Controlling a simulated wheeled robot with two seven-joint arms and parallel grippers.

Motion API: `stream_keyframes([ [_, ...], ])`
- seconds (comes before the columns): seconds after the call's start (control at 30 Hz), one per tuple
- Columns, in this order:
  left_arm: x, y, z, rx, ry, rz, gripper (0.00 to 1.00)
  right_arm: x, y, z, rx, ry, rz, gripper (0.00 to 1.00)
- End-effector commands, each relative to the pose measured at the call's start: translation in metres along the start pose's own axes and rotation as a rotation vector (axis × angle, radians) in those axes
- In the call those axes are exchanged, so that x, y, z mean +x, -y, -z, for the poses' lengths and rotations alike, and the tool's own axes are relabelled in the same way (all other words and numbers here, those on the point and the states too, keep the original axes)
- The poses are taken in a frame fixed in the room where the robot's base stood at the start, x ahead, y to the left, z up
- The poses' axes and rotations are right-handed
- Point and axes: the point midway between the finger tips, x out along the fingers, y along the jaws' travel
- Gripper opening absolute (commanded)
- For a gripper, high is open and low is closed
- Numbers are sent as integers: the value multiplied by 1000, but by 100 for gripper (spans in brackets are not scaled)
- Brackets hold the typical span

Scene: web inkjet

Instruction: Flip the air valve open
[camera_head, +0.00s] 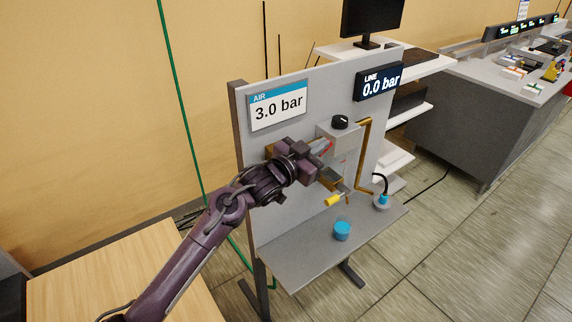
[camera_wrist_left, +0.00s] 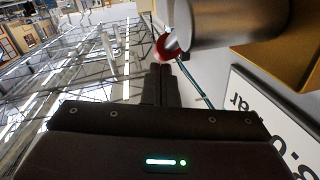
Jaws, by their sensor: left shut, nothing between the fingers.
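The air panel (camera_head: 250,165) stands upright, with a pipe and valve assembly on its front. A red part (camera_head: 326,148) shows beside my left gripper; I cannot tell whether it is the valve's lever. In the left wrist view a red part (camera_wrist_left: 164,46) sits at the end of a metal cylinder (camera_wrist_left: 225,22). My left gripper (camera_head: 318,150) is in front of the panel and covers part of the assembly. Its fingers (camera_wrist_left: 161,72) are shut and empty, with their tips close to the red part; contact is unclear. The line display (camera_head: 379,82) reads 0.0 bar.
The air sign (camera_head: 279,105) reads 3.0 bar. A black knob (camera_head: 340,121), a brass pipe (camera_head: 362,150) and a yellow-tipped part (camera_head: 334,201) project from the panel. A blue cap (camera_head: 342,231) sits on the grey shelf (camera_head: 300,255). A wooden table (camera_head: 130,275) is at lower left.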

Motion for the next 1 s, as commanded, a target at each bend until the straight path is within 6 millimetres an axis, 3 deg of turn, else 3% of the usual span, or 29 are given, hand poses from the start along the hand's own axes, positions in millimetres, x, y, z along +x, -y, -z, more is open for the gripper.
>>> stream_keyframes([
  [0.4, 15, -4, -14, 9, 39, -6, 0, -3, -4, 28, 0, -38, -5, 0],
  [1.0, 19, -8, -23, 24, 131, -24, 0, -6, -2, 14, -1, -19, -2, 0],
])
